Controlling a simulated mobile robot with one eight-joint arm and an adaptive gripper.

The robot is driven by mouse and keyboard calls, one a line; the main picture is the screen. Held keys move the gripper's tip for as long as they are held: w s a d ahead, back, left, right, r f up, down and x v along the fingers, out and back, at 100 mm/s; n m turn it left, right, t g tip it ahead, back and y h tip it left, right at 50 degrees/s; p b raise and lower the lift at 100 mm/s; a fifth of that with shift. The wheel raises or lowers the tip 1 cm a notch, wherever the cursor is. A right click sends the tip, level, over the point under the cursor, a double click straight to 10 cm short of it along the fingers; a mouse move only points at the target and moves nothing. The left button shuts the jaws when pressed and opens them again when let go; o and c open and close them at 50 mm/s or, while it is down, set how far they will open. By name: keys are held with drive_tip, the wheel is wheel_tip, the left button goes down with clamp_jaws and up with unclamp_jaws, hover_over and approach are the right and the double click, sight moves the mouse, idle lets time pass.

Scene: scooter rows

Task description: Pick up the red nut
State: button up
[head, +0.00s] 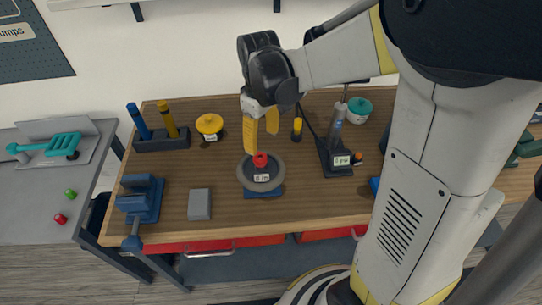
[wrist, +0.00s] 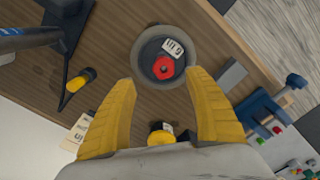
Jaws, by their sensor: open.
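A red nut (head: 260,159) with a dark hole in its middle sits in a round grey dish (head: 245,178) on the wooden workbench. In the wrist view the red nut (wrist: 163,68) lies towards the dish's edge, beside a white label with dark writing (wrist: 173,47). My gripper (head: 261,133) hangs above the dish with its yellow fingers pointing down. In the wrist view the open fingers (wrist: 165,78) are on either side of the nut in the picture, with nothing held between them. Another small red piece (head: 60,218) lies on the grey bench at left.
A grey block (head: 199,204) and a blue vise (head: 140,198) stand left of the dish. A yellow round container (head: 209,124) and a yellow-capped black item (head: 297,129) are behind. A black stand (head: 336,158) is at right. A green piece (head: 70,194) lies on the grey bench.

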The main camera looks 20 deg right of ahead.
sight(261, 158)
drive_tip(key=f, duration=0.2)
drive_tip(key=f+b, duration=0.1)
drive_tip(key=f, duration=0.2)
drive_tip(key=f+b, duration=0.1)
drive_tip(key=f, duration=0.2)
drive_tip(key=shift+s+a+f, duration=0.1)
drive_tip(key=shift+a+f, duration=0.05)
drive_tip(key=shift+a, duration=0.15)
drive_tip(key=c, duration=1.1)
